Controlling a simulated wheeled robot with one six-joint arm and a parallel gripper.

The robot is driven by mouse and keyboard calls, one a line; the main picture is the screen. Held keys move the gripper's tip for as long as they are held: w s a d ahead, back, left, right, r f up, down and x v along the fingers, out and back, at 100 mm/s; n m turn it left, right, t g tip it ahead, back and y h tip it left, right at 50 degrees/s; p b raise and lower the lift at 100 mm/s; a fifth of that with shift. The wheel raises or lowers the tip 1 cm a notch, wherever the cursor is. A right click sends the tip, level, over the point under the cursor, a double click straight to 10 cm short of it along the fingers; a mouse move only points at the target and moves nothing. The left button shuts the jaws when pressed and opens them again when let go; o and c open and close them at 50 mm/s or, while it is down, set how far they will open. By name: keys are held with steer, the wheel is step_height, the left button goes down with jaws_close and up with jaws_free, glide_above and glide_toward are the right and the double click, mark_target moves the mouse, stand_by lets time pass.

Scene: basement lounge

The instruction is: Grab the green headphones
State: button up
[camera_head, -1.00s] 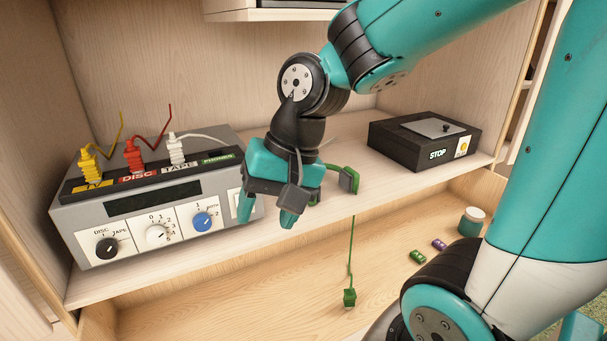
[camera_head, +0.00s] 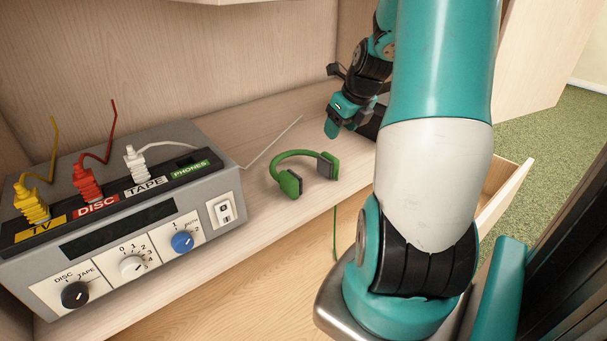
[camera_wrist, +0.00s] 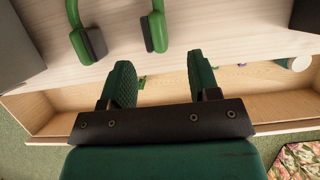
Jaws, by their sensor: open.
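The green headphones (camera_head: 289,183) lie on the wooden shelf, right of the grey audio unit, with the band curved toward the back. A green cable hangs below the shelf edge. In the head view my gripper (camera_head: 335,118) is right of and behind the headphones, apart from them and partly hidden by my arm. In the wrist view the two fingers (camera_wrist: 160,75) are spread with nothing between them. The headphones' ear cups (camera_wrist: 154,32) show beyond the fingertips, toward the top of that view; the top of the band is cut off.
The grey audio unit (camera_head: 133,228) with yellow, red and white plugs stands at left. A black box (camera_head: 373,122) is mostly hidden behind my arm. An open drawer (camera_wrist: 262,103) below the shelf holds small items. A cabinet wall closes the back.

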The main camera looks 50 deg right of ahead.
mark_target(325, 153)
steer(key=b+x, duration=0.2)
steer(key=x, duration=0.4)
steer(key=shift+w+f, duration=0.25)
steer(key=shift+f, duration=0.1)
steer(key=b+x, duration=0.1)
steer(key=x, duration=0.1)
steer(key=b+x, duration=0.2)
steer(key=x, duration=0.1)
steer(key=shift+w+a+f, duration=0.1)
steer(key=shift+w+a, duration=0.05)
steer(key=shift+w, duration=0.15)
jaws_close()
